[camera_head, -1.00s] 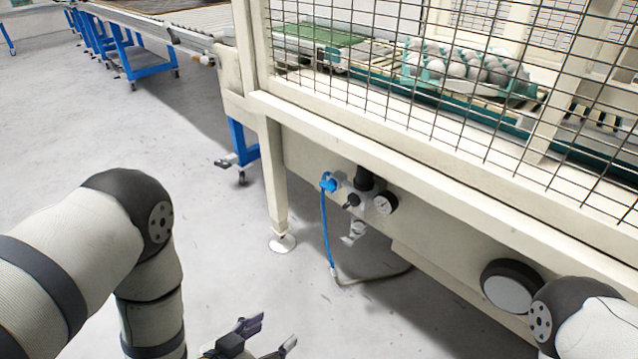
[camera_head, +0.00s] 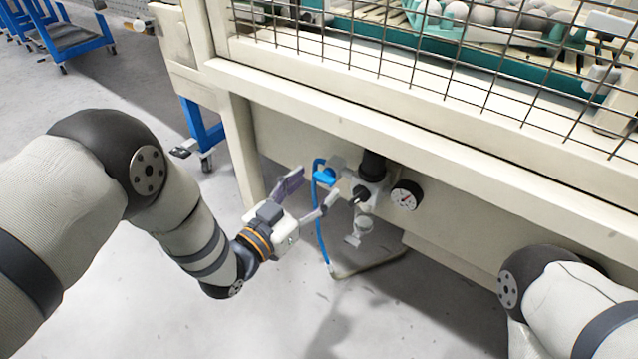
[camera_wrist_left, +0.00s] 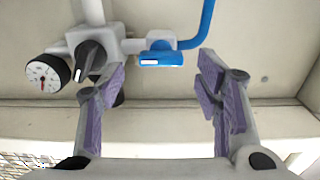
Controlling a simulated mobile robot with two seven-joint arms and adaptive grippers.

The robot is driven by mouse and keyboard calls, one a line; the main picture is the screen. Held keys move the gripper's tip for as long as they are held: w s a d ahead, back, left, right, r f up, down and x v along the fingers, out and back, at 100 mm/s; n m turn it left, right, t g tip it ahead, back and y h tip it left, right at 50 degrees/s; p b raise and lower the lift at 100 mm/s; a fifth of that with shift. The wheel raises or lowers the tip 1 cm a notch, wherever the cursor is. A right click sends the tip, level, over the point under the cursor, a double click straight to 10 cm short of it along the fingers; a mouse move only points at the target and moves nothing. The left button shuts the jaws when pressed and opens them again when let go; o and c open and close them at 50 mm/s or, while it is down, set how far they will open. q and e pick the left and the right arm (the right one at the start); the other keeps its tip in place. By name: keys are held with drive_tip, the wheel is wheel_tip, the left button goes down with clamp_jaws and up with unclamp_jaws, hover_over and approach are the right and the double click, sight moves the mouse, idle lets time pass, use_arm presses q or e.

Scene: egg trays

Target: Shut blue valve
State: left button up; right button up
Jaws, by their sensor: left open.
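The blue valve (camera_head: 324,174) sits at the left end of the air unit under the machine's frame, with a blue hose running down from it. In the left wrist view the blue valve (camera_wrist_left: 161,58) shows ahead of the open fingers, between their tips and above them in the picture. My left gripper (camera_head: 318,188) is open and empty, just left of the valve and pointing at it. It also shows in the left wrist view (camera_wrist_left: 160,85). I see no clear contact with the valve. My right arm shows at the lower right, but its gripper is out of view.
A black knob (camera_head: 361,193) and a round pressure gauge (camera_head: 405,196) sit right of the valve. The machine's cream beam (camera_head: 400,130) and wire mesh are above. A frame leg (camera_head: 241,150) stands left of the valve.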

sight(326, 177)
use_arm(q)
drive_tip(key=shift+x, duration=1.4)
drive_tip(key=c, duration=1.2)
drive_tip(key=shift+o, duration=0.2)
